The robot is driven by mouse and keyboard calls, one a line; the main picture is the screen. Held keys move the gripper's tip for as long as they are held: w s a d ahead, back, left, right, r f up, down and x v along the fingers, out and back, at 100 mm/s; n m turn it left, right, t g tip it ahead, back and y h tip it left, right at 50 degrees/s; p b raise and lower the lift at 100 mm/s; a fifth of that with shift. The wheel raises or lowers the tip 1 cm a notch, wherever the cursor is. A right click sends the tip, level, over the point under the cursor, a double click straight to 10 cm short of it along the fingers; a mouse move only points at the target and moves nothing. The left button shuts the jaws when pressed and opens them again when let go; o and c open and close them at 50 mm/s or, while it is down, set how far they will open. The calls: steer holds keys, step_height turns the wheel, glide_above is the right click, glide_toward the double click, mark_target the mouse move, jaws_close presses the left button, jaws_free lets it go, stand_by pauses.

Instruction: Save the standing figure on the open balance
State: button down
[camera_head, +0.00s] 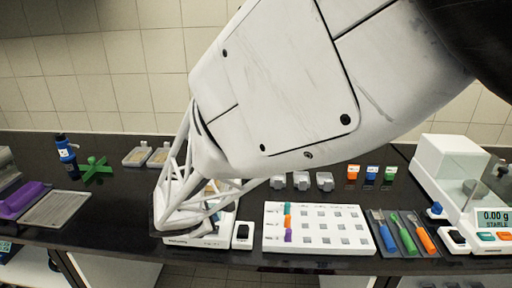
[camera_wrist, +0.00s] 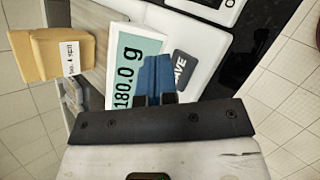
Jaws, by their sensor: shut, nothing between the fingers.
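In the wrist view, the open balance's display (camera_wrist: 126,62) reads 180.0 g in black on pale green. A dark grey key marked SAVE (camera_wrist: 183,66) sits beside it on the white housing. My gripper (camera_wrist: 155,62) is shut and empty, its blue fingers together over the panel between display and key. They overlap the display's edge and lie close to the SAVE key; I cannot tell whether they touch. In the head view, the open balance's white base (camera_head: 212,238) shows under my arm, which hides most of it.
A small white box with a black top (camera_head: 242,235) stands right of the balance. Beyond it is a white tray (camera_head: 318,252) with coloured pieces. At far right, another balance display (camera_head: 493,217) reads 0.00 g, STABLE. Brown packets (camera_wrist: 52,54) lie at the wrist view's upper left.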

steer(key=shift+f, duration=0.85)
stand_by(1.4)
steer(key=shift+r, duration=0.85)
steer(key=shift+r, duration=0.1)
steer(key=shift+r, duration=2.45)
